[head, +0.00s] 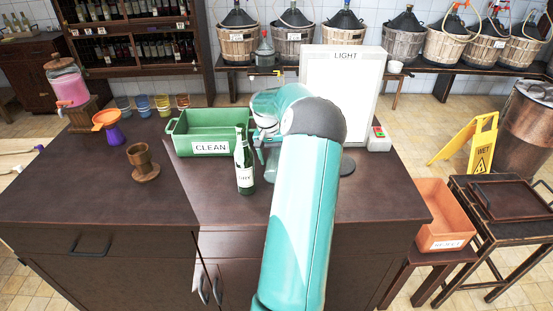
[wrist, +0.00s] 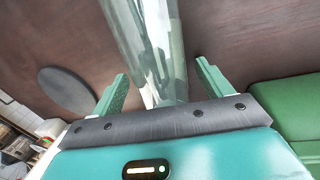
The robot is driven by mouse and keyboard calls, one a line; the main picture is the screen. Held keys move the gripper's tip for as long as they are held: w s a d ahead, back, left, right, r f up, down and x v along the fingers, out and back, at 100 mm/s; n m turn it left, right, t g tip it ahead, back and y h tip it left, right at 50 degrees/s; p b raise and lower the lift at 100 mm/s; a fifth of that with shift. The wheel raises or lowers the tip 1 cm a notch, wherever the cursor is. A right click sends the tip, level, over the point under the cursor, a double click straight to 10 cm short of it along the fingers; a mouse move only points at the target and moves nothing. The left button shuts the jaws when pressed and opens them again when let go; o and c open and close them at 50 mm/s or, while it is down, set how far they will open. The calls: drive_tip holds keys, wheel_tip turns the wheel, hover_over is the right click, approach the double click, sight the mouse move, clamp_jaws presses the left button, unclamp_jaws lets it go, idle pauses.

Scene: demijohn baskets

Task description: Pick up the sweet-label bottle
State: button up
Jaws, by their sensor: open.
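A green bottle (head: 244,165) with a white label stands upright on the dark counter, left of my arm; I cannot read its label surely. A clear glass bottle (wrist: 145,45) shows in the wrist view, reaching between my two fingers, with no label visible. In the head view a glassy shape (head: 269,170), probably the same bottle, is partly hidden by my arm. My gripper (wrist: 162,70) is open, one finger on each side of the clear glass. In the head view my gripper (head: 263,143) is mostly hidden behind my arm.
A green CLEAN crate (head: 210,148) stands left of my gripper, with a LIGHT panel (head: 340,85) behind. A dark round disc (head: 348,165) lies to the right. A wooden cup (head: 143,163) and purple funnel stand left. An orange REJECT bin (head: 443,215) is off the counter.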

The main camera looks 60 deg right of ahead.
drive_tip(key=c, duration=1.3)
drive_tip(key=shift+o, duration=0.2)
drive_tip(key=shift+r, duration=0.1)
drive_tip(key=shift+r, duration=0.5)
wheel_tip(320, 180, up, 2)
drive_tip(key=shift+r, duration=0.25)
drive_tip(key=s+a+r, duration=0.1)
drive_tip(key=r, duration=0.1)
drive_tip(key=s+a+r, duration=0.1)
drive_tip(key=r, duration=0.1)
drive_tip(key=s+a+r, duration=0.5)
drive_tip(key=s+a, duration=0.2)
drive_tip(key=a, duration=0.1)
drive_tip(key=shift+s+r, duration=0.2)
drive_tip(key=shift+s, duration=0.2)
